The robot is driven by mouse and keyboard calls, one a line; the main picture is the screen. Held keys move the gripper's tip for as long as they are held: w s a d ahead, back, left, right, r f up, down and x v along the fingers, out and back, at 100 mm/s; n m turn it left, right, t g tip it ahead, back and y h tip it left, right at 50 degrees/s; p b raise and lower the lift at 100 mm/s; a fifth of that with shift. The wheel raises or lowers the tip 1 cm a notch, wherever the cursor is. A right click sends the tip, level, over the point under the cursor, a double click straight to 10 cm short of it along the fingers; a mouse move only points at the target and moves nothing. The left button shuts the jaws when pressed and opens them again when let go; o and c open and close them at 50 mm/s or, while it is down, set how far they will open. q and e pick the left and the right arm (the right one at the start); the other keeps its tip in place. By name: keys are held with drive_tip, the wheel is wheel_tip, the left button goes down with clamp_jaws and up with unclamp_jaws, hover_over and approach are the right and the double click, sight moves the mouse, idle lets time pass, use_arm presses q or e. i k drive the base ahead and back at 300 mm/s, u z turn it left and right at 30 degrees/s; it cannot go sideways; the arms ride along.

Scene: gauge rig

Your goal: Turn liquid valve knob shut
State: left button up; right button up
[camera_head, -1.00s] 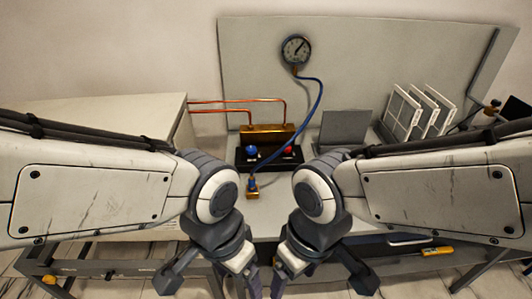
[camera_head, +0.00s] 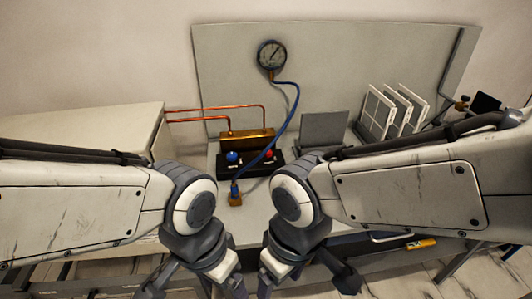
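A brass manifold block (camera_head: 247,136) sits on a black base (camera_head: 212,169) at the back of the bench. A blue knob (camera_head: 232,157) is on its left and a red knob (camera_head: 268,155) on its right; labels are too small to read. A round pressure gauge (camera_head: 272,55) is above, with a blue hose (camera_head: 287,117) running down to a brass fitting (camera_head: 235,198). My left gripper (camera_head: 193,288) and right gripper (camera_head: 307,283) are low in front of the bench, apart from the knobs. Their fingertips are partly cut off by the bottom edge, and I see nothing held.
Copper pipes (camera_head: 215,109) run from a pale cabinet (camera_head: 82,122) at left to the manifold. A grey panel (camera_head: 324,130) and white plates in a rack (camera_head: 383,113) stand to the right. A yellow-handled tool (camera_head: 421,244) lies lower right.

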sight(268, 154)
drive_tip(key=u, duration=0.15)
drive_tip(key=i, duration=0.9)
drive_tip(key=z, duration=0.4)
